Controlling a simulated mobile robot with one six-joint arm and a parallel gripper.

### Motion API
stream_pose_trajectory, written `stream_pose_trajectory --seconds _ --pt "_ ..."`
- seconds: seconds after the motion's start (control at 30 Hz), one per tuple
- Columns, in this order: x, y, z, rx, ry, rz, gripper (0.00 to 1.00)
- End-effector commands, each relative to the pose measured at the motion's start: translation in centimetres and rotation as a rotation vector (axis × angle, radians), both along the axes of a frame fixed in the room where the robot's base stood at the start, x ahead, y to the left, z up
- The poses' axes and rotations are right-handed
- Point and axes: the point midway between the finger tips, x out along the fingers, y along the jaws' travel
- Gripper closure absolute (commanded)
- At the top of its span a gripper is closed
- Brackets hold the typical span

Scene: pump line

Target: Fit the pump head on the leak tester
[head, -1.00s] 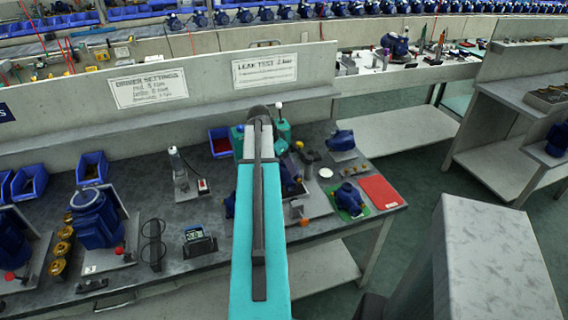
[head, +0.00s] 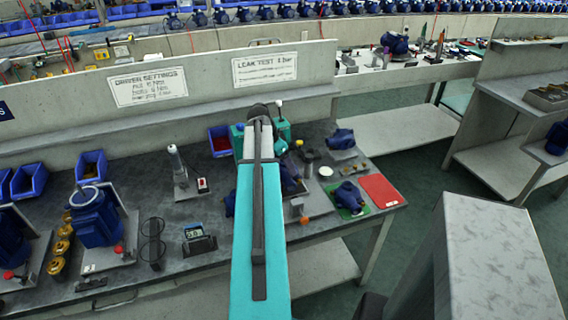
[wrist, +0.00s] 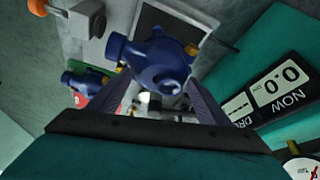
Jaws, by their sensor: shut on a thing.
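In the wrist view the blue pump head (wrist: 160,62) sits between the two fingers of my gripper (wrist: 160,100), which is shut on it. Its round port faces the camera. A dark plate with a pale frame (wrist: 203,27) lies behind it; I cannot tell whether they touch. The teal leak tester (wrist: 228,85) is on the right, with a display (wrist: 275,92) reading 0.0 beside NOW. In the head view my teal arm hides the gripper, the held pump head and much of the tester (head: 283,131).
Another blue pump part (head: 349,196) lies on a green mat beside a red sheet (head: 380,190). An orange-handled clamp (wrist: 38,6) shows at upper left in the wrist view. A bottle-like tool on a stand (head: 177,165), a small meter (head: 197,238) and a large blue pump (head: 96,217) stand left of my arm.

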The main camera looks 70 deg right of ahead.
Motion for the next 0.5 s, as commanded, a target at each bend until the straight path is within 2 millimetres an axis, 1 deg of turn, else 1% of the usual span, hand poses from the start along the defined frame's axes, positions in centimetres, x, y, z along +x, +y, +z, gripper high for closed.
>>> stream_pose_trajectory --seconds 0.5 --pt "0.02 -0.02 -0.67 -0.001 0.000 0.000 0.57"
